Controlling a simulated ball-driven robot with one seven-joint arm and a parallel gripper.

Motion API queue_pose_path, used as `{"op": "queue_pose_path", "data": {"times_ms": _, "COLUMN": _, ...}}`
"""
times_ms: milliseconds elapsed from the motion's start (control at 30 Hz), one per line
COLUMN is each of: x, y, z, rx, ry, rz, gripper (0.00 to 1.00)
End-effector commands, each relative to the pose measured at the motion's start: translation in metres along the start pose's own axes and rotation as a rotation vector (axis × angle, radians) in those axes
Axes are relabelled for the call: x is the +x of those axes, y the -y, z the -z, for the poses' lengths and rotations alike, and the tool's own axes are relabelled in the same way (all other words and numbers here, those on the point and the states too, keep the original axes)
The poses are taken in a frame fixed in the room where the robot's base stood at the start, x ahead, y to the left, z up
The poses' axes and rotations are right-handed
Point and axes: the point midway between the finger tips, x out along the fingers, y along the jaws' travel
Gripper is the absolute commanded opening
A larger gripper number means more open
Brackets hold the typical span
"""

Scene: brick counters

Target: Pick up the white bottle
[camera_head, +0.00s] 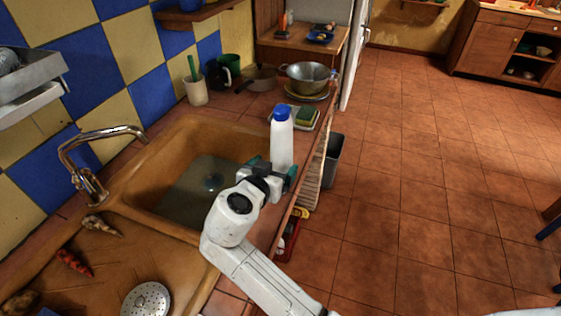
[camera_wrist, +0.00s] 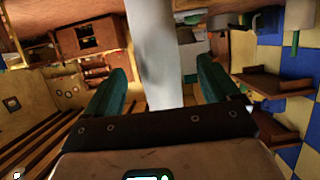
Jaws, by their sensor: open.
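The white bottle (camera_head: 281,143) with a blue cap stands upright on the counter, on the strip right of the sink. My gripper (camera_head: 272,172) is at the lower part of the bottle on its near side. In the wrist view the white bottle (camera_wrist: 155,55) rises between the two green fingers of my gripper (camera_wrist: 163,90), with a gap visible on either side. The fingers are open. The bottle's base is hidden behind the gripper in the head view.
The sink (camera_head: 165,200) lies left of the bottle, with a faucet (camera_head: 85,150). A green sponge (camera_head: 307,116) on a tray and a metal pot (camera_head: 306,76) stand behind the bottle. A grey bin (camera_head: 333,160) is on the floor right. The floor is mostly clear.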

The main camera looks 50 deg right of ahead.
Motion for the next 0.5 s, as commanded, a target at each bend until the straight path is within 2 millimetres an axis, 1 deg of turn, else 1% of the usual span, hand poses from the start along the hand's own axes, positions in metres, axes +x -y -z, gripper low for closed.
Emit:
{"op": "queue_pose_path", "data": {"times_ms": 167, "x": 0.014, "y": -0.001, "z": 0.003, "rx": -0.001, "ry": 0.002, "rz": -0.003, "gripper": 0.89}}
{"op": "queue_pose_path", "data": {"times_ms": 300, "x": 0.035, "y": -0.002, "z": 0.005, "rx": 0.0, "ry": 0.003, "rz": -0.003, "gripper": 0.89}}
{"op": "queue_pose_path", "data": {"times_ms": 400, "x": 0.047, "y": -0.001, "z": 0.003, "rx": -0.001, "ry": 0.002, "rz": -0.002, "gripper": 0.89}}
{"op": "queue_pose_path", "data": {"times_ms": 500, "x": 0.053, "y": -0.002, "z": 0.003, "rx": -0.001, "ry": 0.001, "rz": -0.001, "gripper": 0.89}}
